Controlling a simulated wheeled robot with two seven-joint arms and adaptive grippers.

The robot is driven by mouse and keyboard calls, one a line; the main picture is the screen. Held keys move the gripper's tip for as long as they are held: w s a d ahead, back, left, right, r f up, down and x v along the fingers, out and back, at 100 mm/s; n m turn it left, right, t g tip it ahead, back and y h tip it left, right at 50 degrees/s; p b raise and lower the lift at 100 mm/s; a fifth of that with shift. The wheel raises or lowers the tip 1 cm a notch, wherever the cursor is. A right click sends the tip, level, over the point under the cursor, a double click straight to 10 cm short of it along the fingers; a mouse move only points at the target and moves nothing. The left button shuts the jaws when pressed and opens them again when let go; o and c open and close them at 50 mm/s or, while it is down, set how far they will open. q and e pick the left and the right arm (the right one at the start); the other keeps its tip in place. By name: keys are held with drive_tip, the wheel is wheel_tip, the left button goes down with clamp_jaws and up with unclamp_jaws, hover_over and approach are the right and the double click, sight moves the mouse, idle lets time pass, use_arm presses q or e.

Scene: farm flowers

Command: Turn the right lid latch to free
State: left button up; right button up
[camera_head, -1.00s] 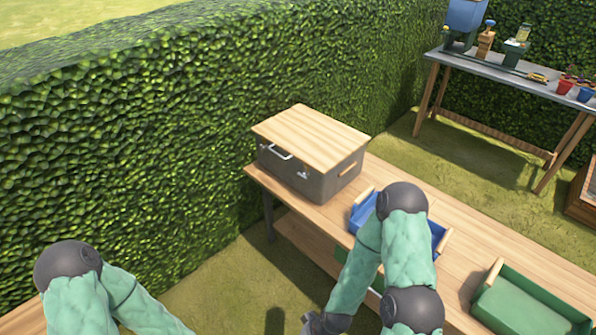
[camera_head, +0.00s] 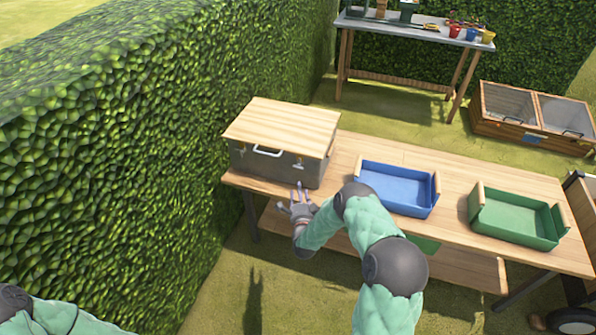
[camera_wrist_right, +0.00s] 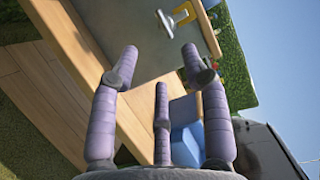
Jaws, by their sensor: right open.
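A grey box (camera_head: 253,163) with a wooden lid (camera_head: 283,122) stands at the left end of the wooden table. Its front carries a white handle (camera_head: 267,152) and a small right latch (camera_head: 299,164). In the right wrist view the latch (camera_wrist_right: 177,18) shows as a silver lever beside a yellow plate, near the top of the picture. My right gripper (camera_head: 298,193) is open and empty, in front of the box and below the right latch, its fingers pointing toward the box. The fingers (camera_wrist_right: 160,75) are apart from the latch. My left gripper is out of view.
A blue tray (camera_head: 433,209) and a green tray (camera_head: 480,226) sit on the table (camera_head: 453,190) right of the box. A tall hedge (camera_head: 110,170) stands on the left. A potting bench (camera_head: 400,27) and a cold frame (camera_head: 530,143) stand behind on grass.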

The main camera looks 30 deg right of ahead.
sight(299, 166)
drive_tip(key=b+x, duration=0.1)
drive_tip(key=x, duration=0.2)
drive_tip(key=b+x, duration=0.1)
drive_tip(key=x, duration=0.3)
drive_tip(key=b+x, duration=0.1)
drive_tip(key=x, duration=0.3)
drive_tip(key=shift+s+d+r, duration=0.1)
drive_tip(key=shift+r, duration=0.2)
clamp_jaws()
